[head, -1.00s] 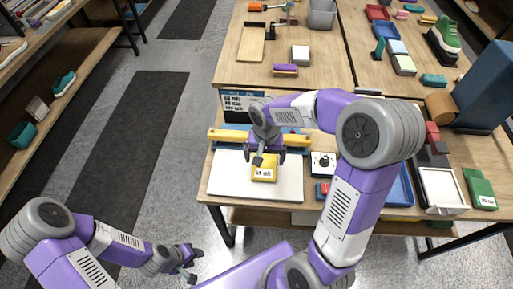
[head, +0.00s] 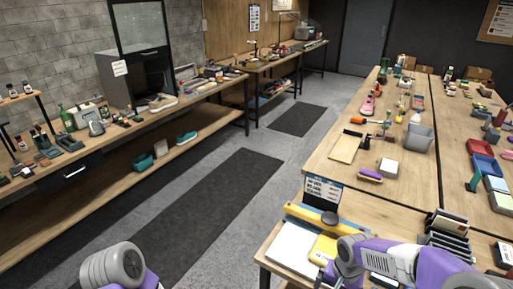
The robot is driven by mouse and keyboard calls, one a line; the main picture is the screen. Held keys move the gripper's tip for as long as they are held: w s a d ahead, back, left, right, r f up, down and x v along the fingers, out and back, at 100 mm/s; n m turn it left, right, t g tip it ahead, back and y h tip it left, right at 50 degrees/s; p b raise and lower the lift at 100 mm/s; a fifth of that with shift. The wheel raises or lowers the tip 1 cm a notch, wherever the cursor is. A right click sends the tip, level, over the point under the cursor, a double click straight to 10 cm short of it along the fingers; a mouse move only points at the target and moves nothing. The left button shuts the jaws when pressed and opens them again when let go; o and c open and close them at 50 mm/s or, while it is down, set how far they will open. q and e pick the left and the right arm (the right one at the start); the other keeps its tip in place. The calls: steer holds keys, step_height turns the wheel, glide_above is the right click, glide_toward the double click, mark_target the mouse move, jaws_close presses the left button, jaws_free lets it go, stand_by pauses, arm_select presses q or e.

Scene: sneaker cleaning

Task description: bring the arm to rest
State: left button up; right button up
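My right arm reaches in from the lower right over the near table (head: 265,258). Its gripper (head: 330,277) is at the bottom edge of the head view, beside a yellow block (head: 323,248) on a white board (head: 293,248). The fingertips are small and partly cut off, so I cannot tell whether they are open or what lies between them. Only a grey and purple part of my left arm shows at the lower left. My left gripper is out of view.
A yellow bar (head: 320,219) and a small sign (head: 323,190) stand behind the board. A black rack (head: 447,236) holds several cards to the right. A long workbench (head: 130,135) runs along the left wall. The aisle with dark mats (head: 215,200) is clear.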

steer(key=w+a+f+n+y, duration=0.1)
steer(key=a+f, duration=0.3)
steer(key=f, duration=0.4)
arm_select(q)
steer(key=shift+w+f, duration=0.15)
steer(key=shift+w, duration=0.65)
arm_select(e)
steer(key=s+a+f+n+y, duration=0.1)
steer(key=s+a+f, duration=0.3)
steer(key=f, duration=0.3)
steer(key=s+a+f+n+y, duration=0.1)
steer(key=s+a+f, duration=0.3)
steer(key=s+f, duration=0.3)
steer(key=shift+s+a+f+y, duration=0.15)
steer(key=shift+f+y, duration=0.15)
steer(key=shift+f, duration=0.3)
